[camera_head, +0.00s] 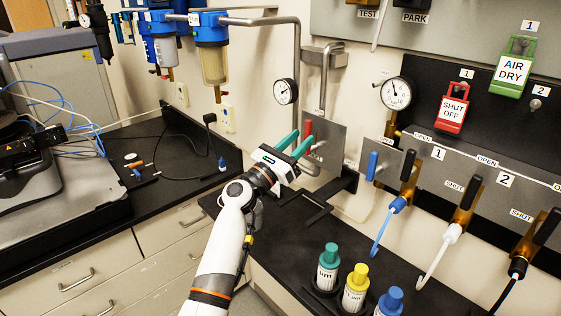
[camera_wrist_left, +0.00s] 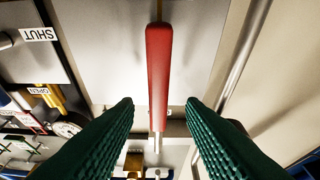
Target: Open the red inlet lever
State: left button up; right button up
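The red inlet lever (camera_head: 308,133) is on a grey metal panel (camera_head: 327,143) on the wall, in the middle of the head view. In the left wrist view the lever (camera_wrist_left: 158,75) is a long red handle, lined up with the picture's height, in the middle. My left gripper (camera_head: 297,143) is at the panel, its green fingers pointing toward the lever. In the wrist view its fingertips (camera_wrist_left: 160,103) are apart, one on each side of the lever, with clear gaps and no visible contact. My right gripper is not in view.
A pressure gauge (camera_head: 286,91) and a pipe stand left of the panel. A blue lever (camera_head: 372,165) and several black-handled valves are to the right. Bottles with teal (camera_head: 329,254), yellow and blue caps stand on the black counter (camera_head: 285,232) in front.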

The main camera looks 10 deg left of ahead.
pick_arm(q)
jog(key=b+v, duration=0.1)
jog(key=v, duration=0.7)
jog(key=shift+b, duration=0.4)
jog(key=shift+s, duration=0.1)
